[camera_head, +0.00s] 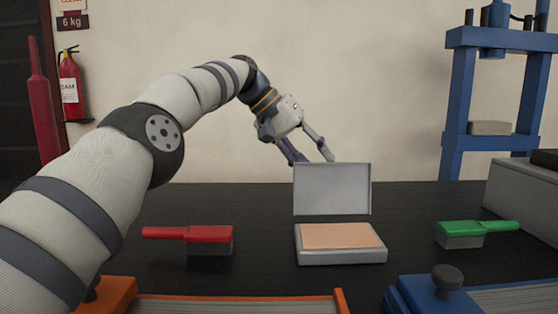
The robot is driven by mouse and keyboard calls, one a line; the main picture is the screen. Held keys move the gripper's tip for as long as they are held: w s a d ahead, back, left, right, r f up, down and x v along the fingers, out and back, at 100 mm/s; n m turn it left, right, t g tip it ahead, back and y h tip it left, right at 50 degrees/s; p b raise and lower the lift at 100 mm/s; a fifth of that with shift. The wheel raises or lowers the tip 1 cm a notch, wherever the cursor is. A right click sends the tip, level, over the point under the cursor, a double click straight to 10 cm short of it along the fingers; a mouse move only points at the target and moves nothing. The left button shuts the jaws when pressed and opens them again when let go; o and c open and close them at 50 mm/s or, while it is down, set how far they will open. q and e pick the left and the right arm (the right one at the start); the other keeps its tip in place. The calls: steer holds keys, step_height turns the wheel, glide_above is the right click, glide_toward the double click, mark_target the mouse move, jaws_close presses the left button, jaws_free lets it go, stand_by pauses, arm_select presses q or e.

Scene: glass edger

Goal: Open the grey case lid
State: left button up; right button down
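The grey case (342,258) sits on the black table in the middle of the view. Its grey lid (332,189) stands about upright at the back edge, so the case is open. A flat tan block (340,235) shows inside the base. My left gripper (312,160) is at the lid's top edge, fingers pointing down and spread apart. The fingertips are close to the top edge or partly behind it; I cannot tell if they touch it. Nothing shows between the fingers. My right gripper is not in view.
A red-handled brush (195,238) lies left of the case and a green-handled brush (474,233) lies right. Orange (112,295) and blue (420,296) framed fixtures stand at the front edge. A blue press (459,100) and a grey box (528,195) are at the right.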

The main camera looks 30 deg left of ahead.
arm_select(q)
steer(key=s+a+r, duration=0.1)
steer(key=s+a, duration=0.7)
steer(key=a, duration=0.2)
steer(key=shift+s+a+r, duration=0.15)
steer(key=shift+s+r, duration=0.05)
steer(key=shift+s, duration=0.05)
